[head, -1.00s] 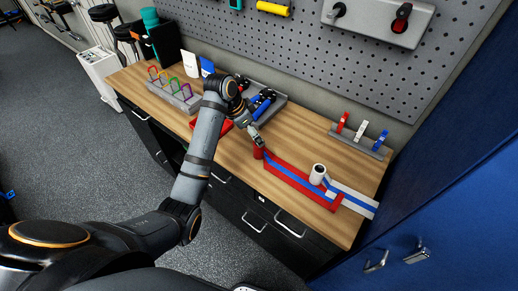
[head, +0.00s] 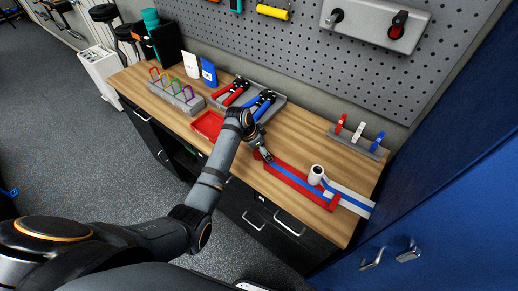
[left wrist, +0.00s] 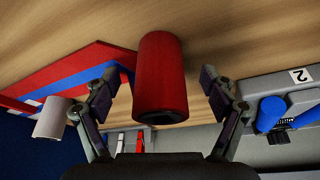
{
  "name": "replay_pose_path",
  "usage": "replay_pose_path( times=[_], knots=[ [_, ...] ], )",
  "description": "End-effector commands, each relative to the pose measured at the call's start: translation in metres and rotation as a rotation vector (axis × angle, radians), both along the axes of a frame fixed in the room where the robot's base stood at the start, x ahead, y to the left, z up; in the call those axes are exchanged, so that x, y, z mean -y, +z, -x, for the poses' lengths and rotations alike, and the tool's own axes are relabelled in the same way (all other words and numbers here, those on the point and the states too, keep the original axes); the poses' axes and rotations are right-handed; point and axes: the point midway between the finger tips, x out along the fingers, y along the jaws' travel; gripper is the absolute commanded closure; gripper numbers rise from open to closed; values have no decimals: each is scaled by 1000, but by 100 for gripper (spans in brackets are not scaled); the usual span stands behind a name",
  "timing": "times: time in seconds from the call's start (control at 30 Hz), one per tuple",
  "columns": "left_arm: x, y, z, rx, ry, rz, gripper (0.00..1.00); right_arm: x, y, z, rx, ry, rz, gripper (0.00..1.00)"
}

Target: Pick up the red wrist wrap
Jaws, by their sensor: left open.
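The red wrist wrap shows in the head view as a red and blue strip (head: 300,184) flat on the wooden bench, with a red roll (head: 257,154) at its left end. In the left wrist view the red roll (left wrist: 160,75) is large and stands between the two fingers. My left gripper (head: 264,154) is open at the roll, and in the left wrist view its fingers (left wrist: 160,88) are spread on either side, with visible gaps. My right gripper is not in view.
A white roll (head: 317,173) with a white and blue strip (head: 352,198) lies right of the red wrap. A red tray (head: 207,125), a grey tray of hand grips (head: 276,98) and a clip rack (head: 358,146) are on the bench. A pegboard wall rises behind.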

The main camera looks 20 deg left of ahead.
Motion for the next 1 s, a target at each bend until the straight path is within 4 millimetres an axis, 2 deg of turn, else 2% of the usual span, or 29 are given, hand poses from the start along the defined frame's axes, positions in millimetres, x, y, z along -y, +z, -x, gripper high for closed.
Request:
replay_pose_path(
  times=[0.13,0.57,0.87,1.0],
  knots=[
    [0,0,0,0,0,0,16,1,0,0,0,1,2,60],
    [0,0,0,0,0,0,74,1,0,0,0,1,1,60],
    [0,3,0,2,-1,0,75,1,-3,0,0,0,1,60],
    [0,17,-2,7,0,0,75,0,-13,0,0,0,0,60]
  ],
)
